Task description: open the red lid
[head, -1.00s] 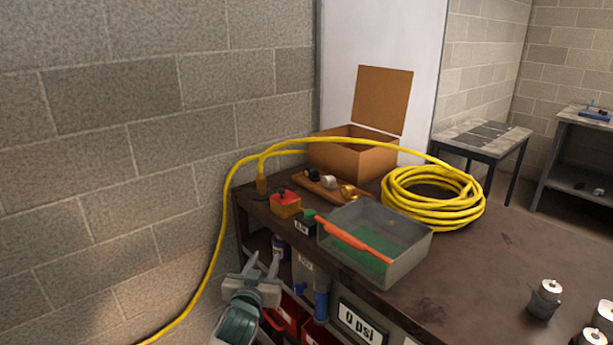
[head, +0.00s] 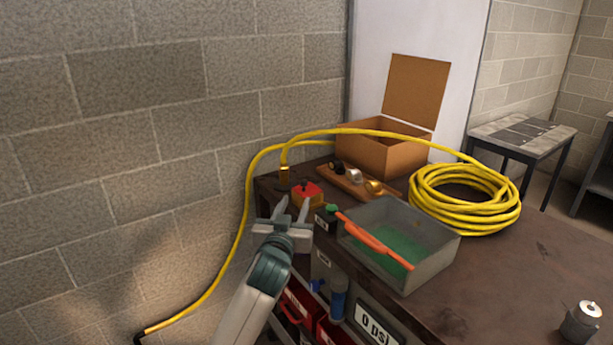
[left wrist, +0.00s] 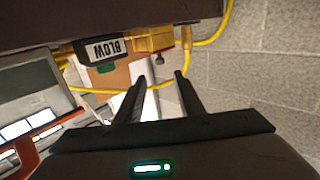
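A small yellow box with a red lid (head: 308,190) sits on the near left part of the dark bench top; the lid looks closed. My left gripper (head: 292,208) is open and empty, at the bench's left edge just in front of the box. Its two spread fingers (left wrist: 160,82) show in the left wrist view, apart from the box. My right gripper is not in view.
A grey tray (head: 445,251) with an orange-red handled tool stands right of the box. A coiled yellow hose (head: 465,220), an open cardboard box (head: 375,150) and a wooden board with fittings (head: 358,182) lie behind. A block wall is at left.

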